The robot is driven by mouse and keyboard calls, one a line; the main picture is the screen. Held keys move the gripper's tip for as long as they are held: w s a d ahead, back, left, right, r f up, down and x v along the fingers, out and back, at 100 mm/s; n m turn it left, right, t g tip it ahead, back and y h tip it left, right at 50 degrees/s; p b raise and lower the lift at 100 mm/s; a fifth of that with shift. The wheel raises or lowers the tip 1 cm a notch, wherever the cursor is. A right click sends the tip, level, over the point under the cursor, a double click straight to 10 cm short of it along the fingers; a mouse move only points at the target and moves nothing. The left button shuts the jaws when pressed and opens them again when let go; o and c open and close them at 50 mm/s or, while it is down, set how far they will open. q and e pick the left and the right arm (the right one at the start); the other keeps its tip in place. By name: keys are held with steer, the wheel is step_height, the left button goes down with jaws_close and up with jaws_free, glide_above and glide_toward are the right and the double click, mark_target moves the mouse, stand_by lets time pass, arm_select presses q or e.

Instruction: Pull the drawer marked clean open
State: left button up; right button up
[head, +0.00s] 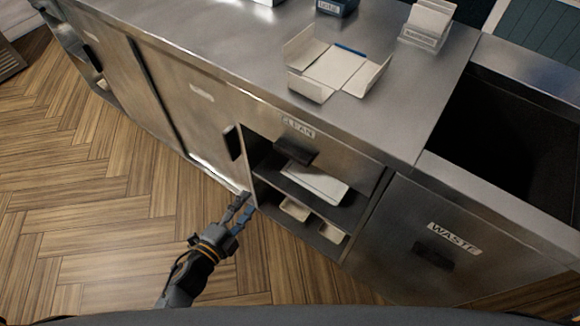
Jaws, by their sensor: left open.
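The drawer marked CLEAN (339,155) is a steel front under the counter top, with its label (297,127) near the upper left. It looks shut, flush with the cabinet. Its dark handle (296,149) sticks out below the label. My left gripper (243,207) is open and empty, low in front of the cabinet, to the left of and below the handle and apart from it. My right gripper is not in view.
Below the drawer is an open shelf space with white trays (318,184). A WASTE front (455,238) with a dark handle stands at right. An opened white carton (336,69) lies on the counter. The wooden floor (110,220) at left is clear.

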mark_target(289, 157)
arm_select(q)
steer(key=s+d+r+m+h, duration=0.1)
steer(key=d+r+m+h, duration=0.25)
steer(key=r, duration=0.45)
steer(key=shift+m+y, duration=0.25)
steer(key=shift+y, duration=0.1)
steer(key=p+x, duration=0.1)
steer(key=x, duration=1.1)
steer(key=shift+w, duration=0.3)
steer(key=shift+w+d, duration=0.3)
steer(key=shift+w, duration=0.1)
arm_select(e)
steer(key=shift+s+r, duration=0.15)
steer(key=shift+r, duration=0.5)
arm_select(q)
jaws_close()
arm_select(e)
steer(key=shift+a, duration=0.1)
